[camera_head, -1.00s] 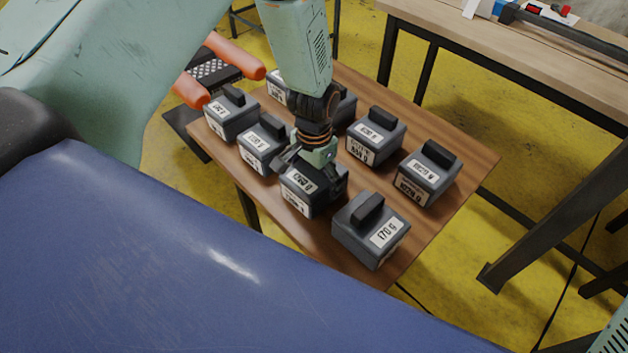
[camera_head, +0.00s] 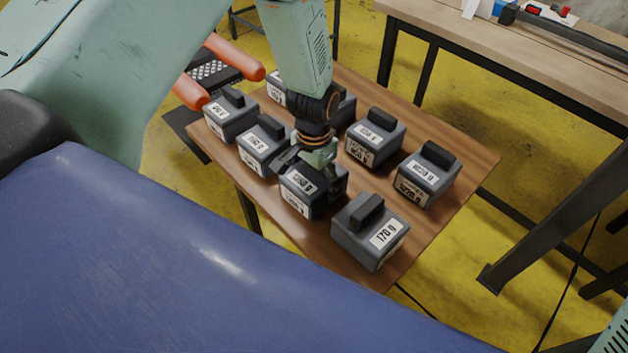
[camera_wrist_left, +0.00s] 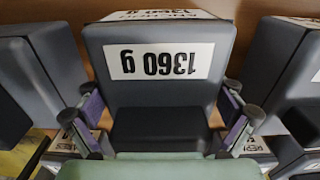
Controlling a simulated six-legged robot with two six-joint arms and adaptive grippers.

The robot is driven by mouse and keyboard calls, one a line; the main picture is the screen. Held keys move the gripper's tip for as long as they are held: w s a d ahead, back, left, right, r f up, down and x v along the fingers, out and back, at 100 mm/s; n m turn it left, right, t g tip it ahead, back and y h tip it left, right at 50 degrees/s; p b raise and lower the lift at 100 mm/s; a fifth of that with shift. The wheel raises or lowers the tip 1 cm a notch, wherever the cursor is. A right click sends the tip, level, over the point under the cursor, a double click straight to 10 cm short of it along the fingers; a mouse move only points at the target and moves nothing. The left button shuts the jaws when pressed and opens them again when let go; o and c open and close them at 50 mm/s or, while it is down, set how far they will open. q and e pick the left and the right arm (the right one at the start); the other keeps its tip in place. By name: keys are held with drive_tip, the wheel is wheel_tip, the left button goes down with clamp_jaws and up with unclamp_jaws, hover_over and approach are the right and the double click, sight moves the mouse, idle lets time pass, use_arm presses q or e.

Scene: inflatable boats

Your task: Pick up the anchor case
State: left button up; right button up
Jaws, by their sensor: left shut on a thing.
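The anchor case seems to be the dark grey case (camera_head: 298,203) at the front middle of the small wooden table, under my left gripper. In the left wrist view this case (camera_wrist_left: 160,85) has a white label reading 1360 g, upside down; its other label is too cut off to read surely. My left gripper (camera_head: 318,172) points down over the case. In the left wrist view its fingers (camera_wrist_left: 162,122) sit on both sides of the black top handle, shut on it. The case shows no clear gap from the tabletop. My right gripper is out of view.
Several similar labelled cases stand close around, including a 170 g case (camera_head: 370,230) at right and one (camera_head: 263,145) at left. The small table (camera_head: 455,155) has bare wood at its right edge. A larger workbench (camera_head: 480,40) stands behind at right.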

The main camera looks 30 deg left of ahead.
sight(316, 175)
use_arm(q)
drive_tip(key=shift+w+r, duration=0.1)
wheel_tip(316, 175, up, 10)
drive_tip(key=shift+f+p, duration=0.25)
drive_tip(key=shift+p, duration=0.7)
drive_tip(key=shift+s+d+r, duration=0.2)
drive_tip(key=shift+d, duration=0.05)
drive_tip(key=s+d+r+b, duration=0.1)
drive_tip(key=s+d+r, duration=0.1)
drive_tip(key=s+d, duration=0.2)
drive_tip(key=shift+s, duration=1.15)
